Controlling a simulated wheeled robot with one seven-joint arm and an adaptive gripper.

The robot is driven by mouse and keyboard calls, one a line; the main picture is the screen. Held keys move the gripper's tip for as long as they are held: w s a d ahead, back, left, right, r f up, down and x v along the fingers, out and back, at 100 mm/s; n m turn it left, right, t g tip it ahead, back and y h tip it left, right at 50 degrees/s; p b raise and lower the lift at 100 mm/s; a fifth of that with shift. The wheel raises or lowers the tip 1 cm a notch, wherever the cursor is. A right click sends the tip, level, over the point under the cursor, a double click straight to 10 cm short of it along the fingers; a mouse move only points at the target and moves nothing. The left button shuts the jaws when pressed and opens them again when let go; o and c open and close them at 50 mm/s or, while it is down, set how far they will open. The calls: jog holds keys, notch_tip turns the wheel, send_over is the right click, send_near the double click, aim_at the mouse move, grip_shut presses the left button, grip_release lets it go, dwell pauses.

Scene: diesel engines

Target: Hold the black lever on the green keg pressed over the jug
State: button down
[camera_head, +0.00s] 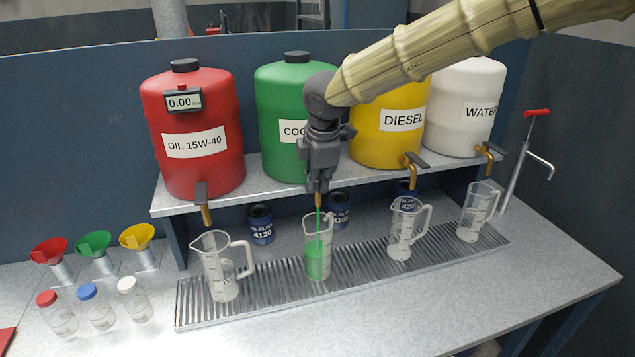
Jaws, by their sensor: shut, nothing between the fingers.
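The green keg (281,90) stands on the shelf, partly hidden behind my arm and gripper. My gripper (319,188) is shut and points down in front of the keg, at its tap. The black lever is hidden by the gripper, so I cannot see the contact. The brass spout (319,201) shows just below the fingertips. A green stream (318,225) runs from the spout into the jug (310,240) under it.
Red (198,125), yellow (390,140) and white (465,90) kegs share the shelf (262,178). Clear jugs stand on the grate (362,277) beside the filling one. Oil filters (261,225) sit behind. Funnels (96,242) and capped jars (95,310) stand left. The bench's front right is clear.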

jog(key=shift+r+p, duration=0.4)
jog(key=shift+r, duration=0.3)
jog(key=w+v, duration=0.2)
jog(key=v, duration=1.1)
jog(key=shift+r+b, duration=0.4)
jog(key=shift+r, duration=0.3)
jog(key=shift+a, duration=0.15)
